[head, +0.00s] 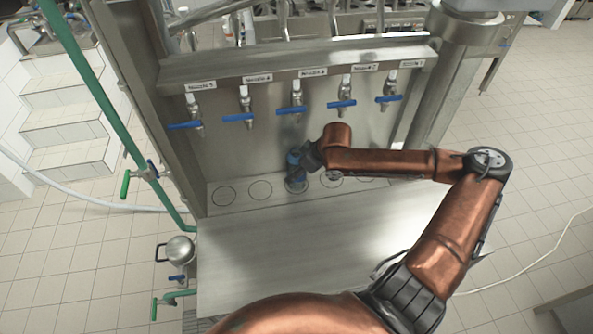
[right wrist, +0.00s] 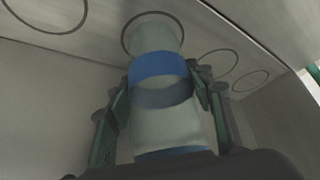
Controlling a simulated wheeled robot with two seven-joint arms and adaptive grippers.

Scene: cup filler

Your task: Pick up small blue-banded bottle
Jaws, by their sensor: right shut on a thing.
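The small blue-banded bottle (head: 294,178) is on the metal ledge, at the middle marked circle below the third nozzle. In the right wrist view the bottle (right wrist: 165,122) is pale and translucent, with one blue band near the fingertips and another blue edge closer to the camera. Its far end lies within a dark circle outline. My right gripper (head: 310,156) reaches in from the right and is shut on the bottle; its fingers (right wrist: 161,84) press on both sides at the blue band. The bottle is partly hidden by the gripper in the head view. My left gripper is not in view.
Several nozzles with blue handles, such as one above the bottle (head: 291,113), hang from the back panel. The ledge's other circles, such as the far left one (head: 223,196), look empty where visible. The metal table (head: 265,265) in front is clear.

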